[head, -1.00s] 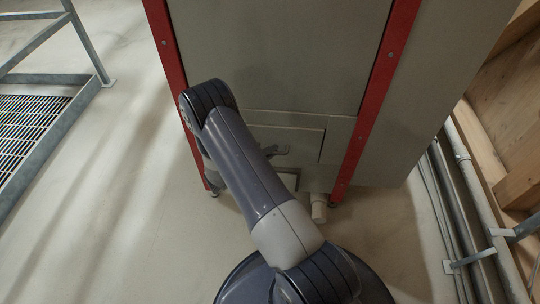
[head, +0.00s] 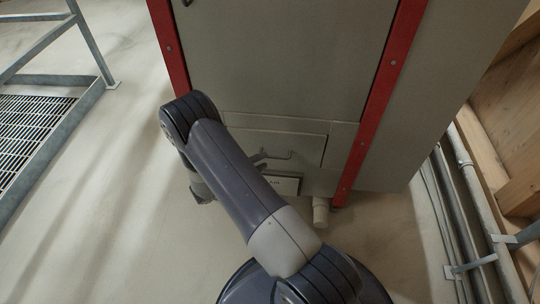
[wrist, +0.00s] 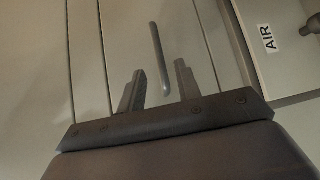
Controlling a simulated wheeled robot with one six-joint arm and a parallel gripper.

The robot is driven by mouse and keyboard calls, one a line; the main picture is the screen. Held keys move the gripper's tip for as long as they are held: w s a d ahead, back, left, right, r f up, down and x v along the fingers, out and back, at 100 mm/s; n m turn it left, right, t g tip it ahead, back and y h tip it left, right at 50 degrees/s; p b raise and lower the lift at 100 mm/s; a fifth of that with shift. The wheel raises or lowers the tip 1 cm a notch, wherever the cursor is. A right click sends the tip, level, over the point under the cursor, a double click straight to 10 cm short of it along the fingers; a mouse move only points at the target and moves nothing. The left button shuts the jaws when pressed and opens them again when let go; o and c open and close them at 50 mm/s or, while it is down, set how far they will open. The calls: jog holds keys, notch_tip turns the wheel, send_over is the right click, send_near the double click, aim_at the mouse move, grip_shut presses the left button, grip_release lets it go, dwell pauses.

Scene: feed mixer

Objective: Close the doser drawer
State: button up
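The doser drawer front (head: 305,148) is a grey panel low on the cabinet between red posts. I cannot tell how far it stands out. In the wrist view the handle (wrist: 157,55) is a dark slim bar. It appears between the two spread fingers of my gripper (wrist: 160,72), with gaps on both sides. The gripper is open and not closed on the bar. Whether the handle lies at fingertip depth is unclear.
A box with an AIR label (wrist: 267,37) sits beside the drawer in the wrist view. A pale pipe stub (head: 320,210) hangs below the cabinet. Pipes (head: 445,205) run along the right wall. A metal railing and grate (head: 35,125) stand left. Floor between is clear.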

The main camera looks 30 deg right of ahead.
aim_at(273, 156)
jog(key=v, duration=0.5)
jog(key=shift+f, duration=0.1)
jog(key=b+x, duration=0.1)
jog(key=x, duration=0.9)
jog(key=shift+d+b, duration=0.35)
jog(key=shift+d, duration=0.05)
jog(key=shift+s+a+p, duration=0.5)
jog(key=shift+s+p, duration=0.05)
jog(key=shift+s, duration=0.15)
jog(key=shift+s+a+p, duration=0.5)
jog(key=shift+s, duration=0.2)
